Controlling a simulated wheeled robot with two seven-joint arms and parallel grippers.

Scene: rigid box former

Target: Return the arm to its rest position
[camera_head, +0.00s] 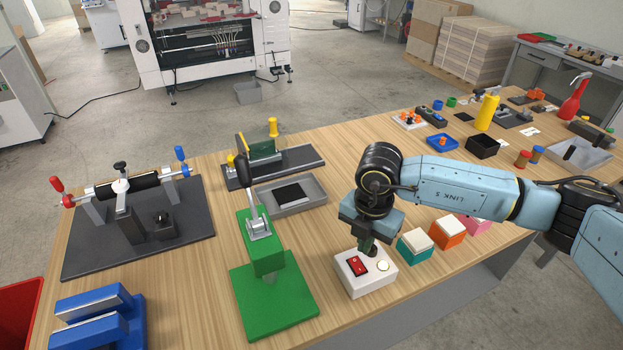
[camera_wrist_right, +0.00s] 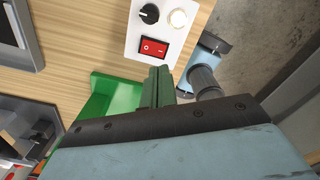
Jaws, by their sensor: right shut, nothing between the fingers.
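My right arm (camera_head: 455,185) reaches in from the right, over the wooden table. My right gripper (camera_head: 368,247) points down, shut and empty, at the white switch box (camera_head: 372,285); its fingers also show in the right wrist view (camera_wrist_right: 158,78). The box carries a red rocker switch (camera_head: 357,266) and a round white button, and in the right wrist view a black knob (camera_wrist_right: 149,13) as well. The fingertips are close to the box by the red switch (camera_wrist_right: 153,47); I cannot tell if they touch it. My left gripper is not in view.
A green lever press (camera_head: 272,305) stands left of the switch box. Teal, orange and pink boxes (camera_head: 415,246) sit to its right, under my arm. A grey tray (camera_head: 318,192) and a dark roller fixture (camera_head: 200,222) lie further left.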

